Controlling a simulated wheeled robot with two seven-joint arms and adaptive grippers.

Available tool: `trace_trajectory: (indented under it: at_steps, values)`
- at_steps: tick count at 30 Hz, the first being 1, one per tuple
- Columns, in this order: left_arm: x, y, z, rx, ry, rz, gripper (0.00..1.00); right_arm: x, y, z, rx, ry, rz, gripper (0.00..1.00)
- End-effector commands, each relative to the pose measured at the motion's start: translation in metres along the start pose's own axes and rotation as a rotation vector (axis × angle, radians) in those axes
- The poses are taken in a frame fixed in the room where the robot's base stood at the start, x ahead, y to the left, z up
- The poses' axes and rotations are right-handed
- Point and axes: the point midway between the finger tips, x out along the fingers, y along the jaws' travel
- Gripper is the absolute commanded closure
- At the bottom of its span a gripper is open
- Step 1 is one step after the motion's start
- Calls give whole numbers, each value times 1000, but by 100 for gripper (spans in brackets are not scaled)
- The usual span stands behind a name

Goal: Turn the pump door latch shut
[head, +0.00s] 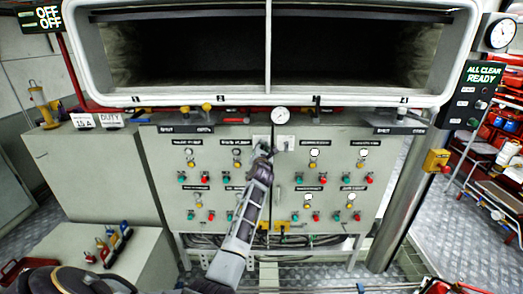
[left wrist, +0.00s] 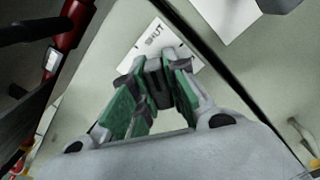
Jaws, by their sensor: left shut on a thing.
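My left gripper (head: 264,153) reaches up to the middle of the grey control panel (head: 215,150), just below the round gauge. In the left wrist view the green-padded fingers of this gripper (left wrist: 155,88) are closed around a small dark piece, which appears to be the pump door latch (left wrist: 155,78). The fingers hide most of the latch, so its exact angle is hard to tell. A white plate marked SHUT (left wrist: 153,42) lies just beyond the fingertips. A dark door seam runs diagonally to the right of them. My right gripper is not in view.
A pressure gauge (head: 280,115) sits above the gripper. Rows of coloured buttons and lamps flank it. A red pipe (left wrist: 68,32) with a dark part stands at the left in the left wrist view. A yellow box (head: 436,160) is on the right post.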

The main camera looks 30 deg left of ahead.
Motion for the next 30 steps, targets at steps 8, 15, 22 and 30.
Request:
trace_trajectory:
  at_steps: [8,15,22,30]
  values:
    - [0,-1,0,-242,2,-1,100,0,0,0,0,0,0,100]
    - [0,-1,-1,-455,3,-1,100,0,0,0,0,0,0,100]
    - [0,-1,-1,-504,1,-1,64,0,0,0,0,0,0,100]
    - [0,0,0,-502,0,0,59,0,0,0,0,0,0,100]
